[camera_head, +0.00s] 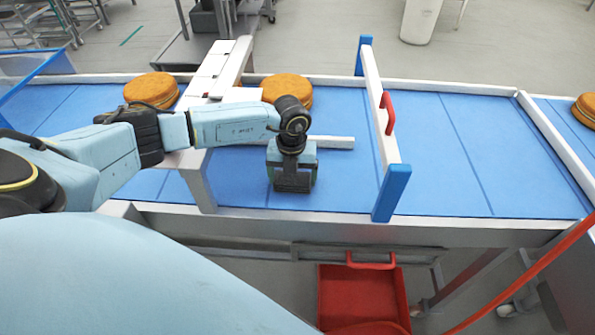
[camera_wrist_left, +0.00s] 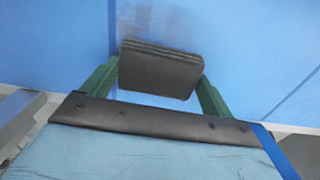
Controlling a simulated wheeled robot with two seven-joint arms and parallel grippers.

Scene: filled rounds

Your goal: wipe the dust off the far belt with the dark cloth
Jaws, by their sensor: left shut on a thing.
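My left gripper (camera_head: 292,186) points down over the blue belt (camera_head: 450,150), left of the blue-ended gate. In the left wrist view its green fingers (camera_wrist_left: 160,80) are shut on the dark cloth (camera_wrist_left: 158,68), a folded, nearly black pad. I cannot tell whether the cloth touches the belt. A faint grey-brown dusty patch (camera_wrist_left: 165,28) shows on the belt just beyond the cloth in the wrist view; I cannot make it out in the head view. My right gripper is in neither view.
Brown rounds (camera_head: 151,89) and (camera_head: 287,90) sit along the belt's far side. A white-and-blue gate with a red handle (camera_head: 387,113) crosses the belt right of the gripper. A pale bridge (camera_head: 200,160) stands left. A red bin (camera_head: 362,295) is below the front edge.

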